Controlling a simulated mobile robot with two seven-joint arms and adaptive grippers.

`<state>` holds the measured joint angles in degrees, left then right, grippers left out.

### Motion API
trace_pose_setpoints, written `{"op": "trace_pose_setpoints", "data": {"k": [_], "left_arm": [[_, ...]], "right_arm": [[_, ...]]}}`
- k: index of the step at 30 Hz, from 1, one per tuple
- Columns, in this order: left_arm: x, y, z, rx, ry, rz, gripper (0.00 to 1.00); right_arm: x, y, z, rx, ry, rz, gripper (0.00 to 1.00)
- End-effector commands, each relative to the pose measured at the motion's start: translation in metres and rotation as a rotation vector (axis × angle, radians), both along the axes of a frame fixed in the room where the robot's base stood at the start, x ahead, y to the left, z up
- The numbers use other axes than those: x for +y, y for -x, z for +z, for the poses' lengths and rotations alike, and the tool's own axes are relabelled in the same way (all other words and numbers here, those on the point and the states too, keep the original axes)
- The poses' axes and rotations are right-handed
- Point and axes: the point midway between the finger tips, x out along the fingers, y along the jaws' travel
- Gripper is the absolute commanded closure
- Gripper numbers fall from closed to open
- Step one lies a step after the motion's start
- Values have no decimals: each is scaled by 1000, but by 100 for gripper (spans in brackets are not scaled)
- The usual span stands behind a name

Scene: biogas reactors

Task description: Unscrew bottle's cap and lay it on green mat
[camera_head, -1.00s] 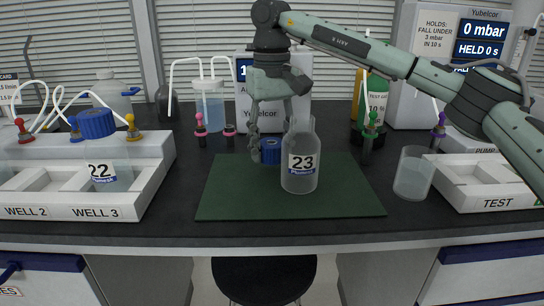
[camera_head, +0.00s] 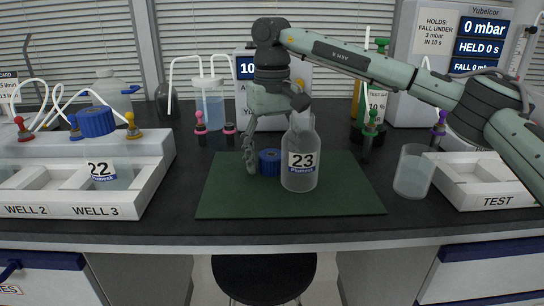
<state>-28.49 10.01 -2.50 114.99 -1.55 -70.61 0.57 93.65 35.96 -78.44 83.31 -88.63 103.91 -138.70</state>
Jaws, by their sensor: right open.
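A clear bottle labelled 23 (camera_head: 300,172) stands upright and uncapped on the green mat (camera_head: 235,201). A blue cap (camera_head: 269,167) lies on the mat just left of the bottle. My right gripper (camera_head: 252,166) hangs over the mat from above. It is open, with one finger at the left of the cap; its other finger is mostly hidden behind the bottle. The cap looks to be resting on the mat. My left gripper is not in view.
A white rack with wells (camera_head: 150,190) and a bottle labelled 22 (camera_head: 110,174) stand at left. An empty beaker (camera_head: 414,172) and a white TEST tray (camera_head: 470,199) are at right. Clamps and a wash bottle (camera_head: 210,103) stand behind. The mat's front is clear.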

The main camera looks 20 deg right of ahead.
Motion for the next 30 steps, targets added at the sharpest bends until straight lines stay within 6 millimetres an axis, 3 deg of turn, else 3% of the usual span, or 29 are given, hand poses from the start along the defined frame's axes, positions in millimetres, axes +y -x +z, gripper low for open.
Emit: {"op": "trace_pose_setpoints", "data": {"k": [5,18,24,30], "left_arm": [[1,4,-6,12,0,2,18],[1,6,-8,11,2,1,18],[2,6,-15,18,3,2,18],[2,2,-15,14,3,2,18]], "right_arm": [[0,-1,14,-2,0,0,33],[1,-1,103,-2,-1,0,33],[0,0,121,-1,0,1,33],[0,0,123,1,0,1,33]]}}
